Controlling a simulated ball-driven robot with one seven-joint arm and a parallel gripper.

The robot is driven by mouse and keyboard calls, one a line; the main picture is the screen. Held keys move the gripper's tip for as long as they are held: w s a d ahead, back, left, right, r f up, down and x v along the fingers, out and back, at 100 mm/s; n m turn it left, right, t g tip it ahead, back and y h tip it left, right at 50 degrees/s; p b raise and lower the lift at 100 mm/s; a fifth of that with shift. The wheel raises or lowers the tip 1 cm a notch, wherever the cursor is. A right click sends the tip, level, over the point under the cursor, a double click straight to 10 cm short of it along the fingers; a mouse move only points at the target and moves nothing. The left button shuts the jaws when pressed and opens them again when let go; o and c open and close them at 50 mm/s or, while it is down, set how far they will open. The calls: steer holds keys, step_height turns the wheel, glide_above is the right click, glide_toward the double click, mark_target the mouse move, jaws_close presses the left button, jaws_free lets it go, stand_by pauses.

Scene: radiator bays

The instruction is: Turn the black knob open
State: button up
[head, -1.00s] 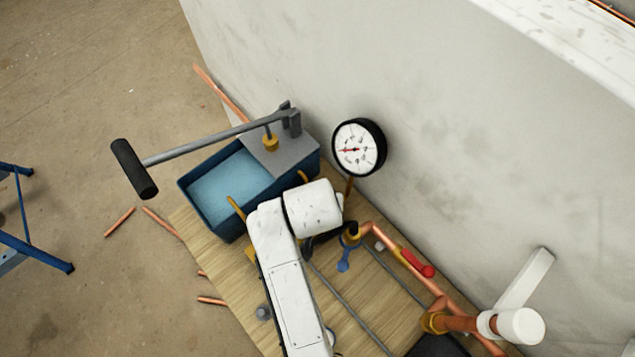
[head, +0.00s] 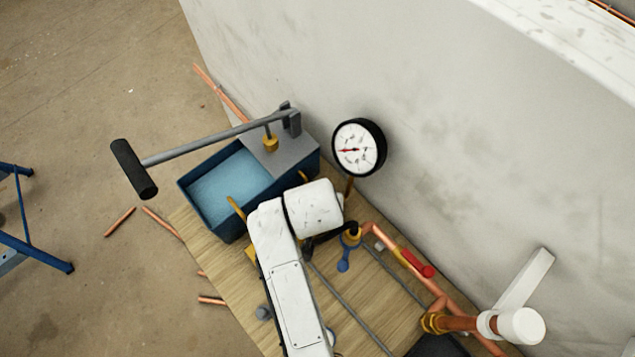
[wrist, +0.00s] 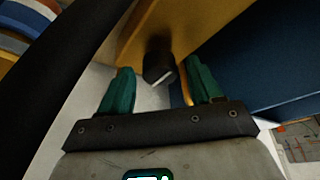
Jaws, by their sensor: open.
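The black knob (wrist: 158,62) shows in the wrist view, a short dark cylinder with a pale line on its end, set against a yellow brass-coloured body (wrist: 160,22). My gripper (wrist: 160,68) has its two green fingers apart, one on each side of the knob. I see gaps between the fingers and the knob, and cannot tell how far the tips reach along it. In the head view my white arm hides the knob and my fingers.
A blue test pump tank (head: 183,200) with a long black-handled lever (head: 205,140) stands beside my arm on a wooden board (head: 235,290). A round gauge (head: 358,147), copper pipe (head: 385,240) and red-handled valve (head: 418,264) sit close to the grey wall (head: 480,140).

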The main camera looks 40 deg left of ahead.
steer(key=b+v, duration=0.1)
steer(key=v, duration=0.9)
steer(key=shift+r, duration=0.35)
steer(key=shift+s, duration=0.15)
